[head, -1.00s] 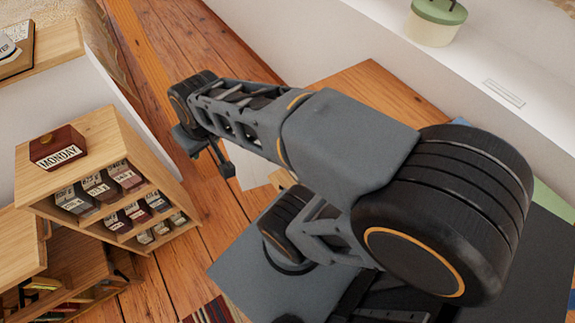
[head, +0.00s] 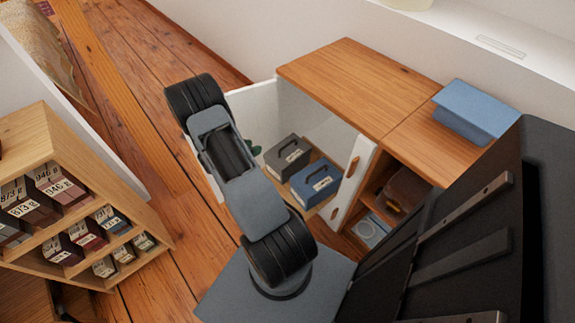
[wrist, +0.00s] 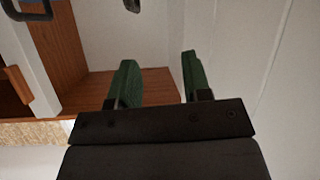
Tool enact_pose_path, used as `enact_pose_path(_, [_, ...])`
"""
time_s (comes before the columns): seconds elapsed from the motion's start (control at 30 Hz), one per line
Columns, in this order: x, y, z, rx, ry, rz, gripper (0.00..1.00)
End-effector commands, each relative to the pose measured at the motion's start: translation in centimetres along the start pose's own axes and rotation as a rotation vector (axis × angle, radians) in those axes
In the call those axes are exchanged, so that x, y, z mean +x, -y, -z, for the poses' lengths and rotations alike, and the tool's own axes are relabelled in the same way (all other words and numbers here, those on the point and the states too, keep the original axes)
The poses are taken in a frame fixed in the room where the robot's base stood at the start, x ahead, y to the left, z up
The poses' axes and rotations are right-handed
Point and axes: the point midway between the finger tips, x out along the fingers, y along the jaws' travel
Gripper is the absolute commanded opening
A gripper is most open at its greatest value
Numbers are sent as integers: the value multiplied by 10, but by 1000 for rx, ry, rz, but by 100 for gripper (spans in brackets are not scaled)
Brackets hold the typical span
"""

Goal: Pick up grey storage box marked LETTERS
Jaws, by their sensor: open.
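In the head view a dark grey storage box (head: 288,155) with a handle on top and a pale label stands inside an open cabinet; the label is too small to read. A blue storage box (head: 317,182) of similar shape stands beside it, nearer and to the right. My gripper (wrist: 160,80) is open and empty in the wrist view, its two green fingers apart. In the head view my arm hides most of the gripper, at the left of the grey box.
The wooden-topped cabinet (head: 345,80) has its white door (head: 252,98) standing open. Its right compartment holds a brown item (head: 406,188). A blue object (head: 475,108) lies on top. A shelf (head: 60,135) of labelled boxes stands left, with clear wooden floor (head: 150,215) between.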

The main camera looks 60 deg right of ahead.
Motion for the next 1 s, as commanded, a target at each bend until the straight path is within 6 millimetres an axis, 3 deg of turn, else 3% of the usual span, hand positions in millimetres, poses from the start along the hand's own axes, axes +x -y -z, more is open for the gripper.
enact_pose_path(0.13, [22, -19, -17, -17, -34, -103, 44])
enact_pose_path(0.5, [85, -32, -16, -20, -43, -128, 44])
enact_pose_path(0.83, [107, -35, -14, -20, -43, -125, 44])
enact_pose_path(1.0, [129, -40, -13, -19, -43, -126, 44])
